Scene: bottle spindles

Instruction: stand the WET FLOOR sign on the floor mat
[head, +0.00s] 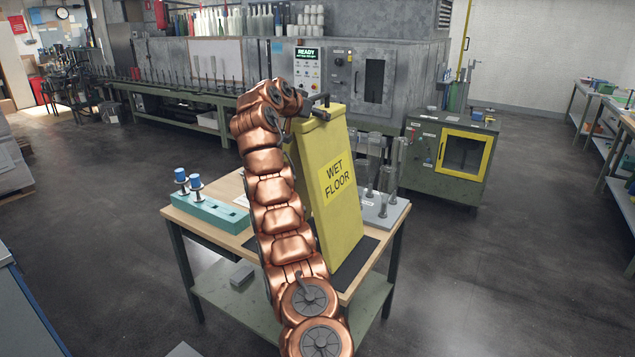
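The yellow WET FLOOR sign (333,185) is upright and leans slightly, with its lettered face toward me. Its lower end shows at the worktable's dark mat (367,252); I cannot tell whether it rests there or hangs just above. My gripper (320,106) is at the top edge of the sign, at the end of my copper arm. Its fingers are small and dark here, and I cannot tell whether they are closed on the sign. My arm hides the sign's left side. I cannot make out a floor mat on the floor for certain.
The worktable (215,235) carries a teal block (212,214) with blue-topped spindles and a grey rack (388,216) with clear bottles. A grey cabinet with a yellow-framed door (464,154) stands behind right. Open floor (500,265) lies right of the table.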

